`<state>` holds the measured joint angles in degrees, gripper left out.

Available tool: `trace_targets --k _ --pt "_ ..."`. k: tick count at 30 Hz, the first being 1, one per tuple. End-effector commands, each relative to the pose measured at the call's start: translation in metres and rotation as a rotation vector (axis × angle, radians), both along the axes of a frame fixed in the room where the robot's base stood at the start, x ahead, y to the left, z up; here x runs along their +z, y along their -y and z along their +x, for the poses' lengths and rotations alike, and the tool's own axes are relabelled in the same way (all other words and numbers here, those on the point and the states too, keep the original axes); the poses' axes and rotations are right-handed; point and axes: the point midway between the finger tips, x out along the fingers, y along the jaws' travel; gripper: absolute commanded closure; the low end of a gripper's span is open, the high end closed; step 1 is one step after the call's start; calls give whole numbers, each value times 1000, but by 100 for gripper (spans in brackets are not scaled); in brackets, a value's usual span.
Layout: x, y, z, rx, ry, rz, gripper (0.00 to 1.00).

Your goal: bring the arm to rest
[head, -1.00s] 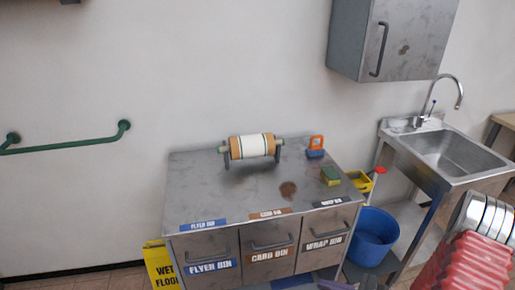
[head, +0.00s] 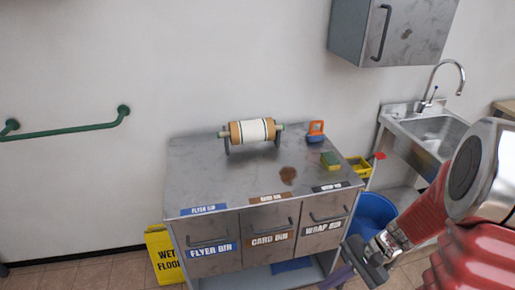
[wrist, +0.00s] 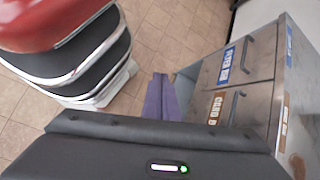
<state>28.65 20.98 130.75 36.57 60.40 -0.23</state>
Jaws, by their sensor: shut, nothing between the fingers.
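My arm comes in from the right in the head view, in red and grey. My gripper (head: 338,277) hangs low in front of the right end of the metal cabinet (head: 210,186), near the wrap bin. In the wrist view its purple fingers (wrist: 160,98) are together, with nothing between them. They point past the cabinet's drawers toward the tiled floor. The cabinet front has the flyer bin (head: 209,248), the card bin (head: 269,238) and the wrap bin (head: 324,228), all of which look closed.
On the cabinet top stand a roll on a holder (head: 252,130), an orange-and-blue item (head: 316,132) and a green-yellow sponge (head: 330,160). A blue bucket (head: 374,214) and a sink (head: 440,130) are to the right. A yellow wet-floor sign (head: 164,256) stands at left.

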Motion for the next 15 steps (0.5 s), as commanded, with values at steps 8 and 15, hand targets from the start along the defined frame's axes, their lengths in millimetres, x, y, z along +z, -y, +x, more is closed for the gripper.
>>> trace_targets --k 8,15 --pt "32 6 -15 191 104 -174 100" --pt "60 11 -24 340 200 -317 100"
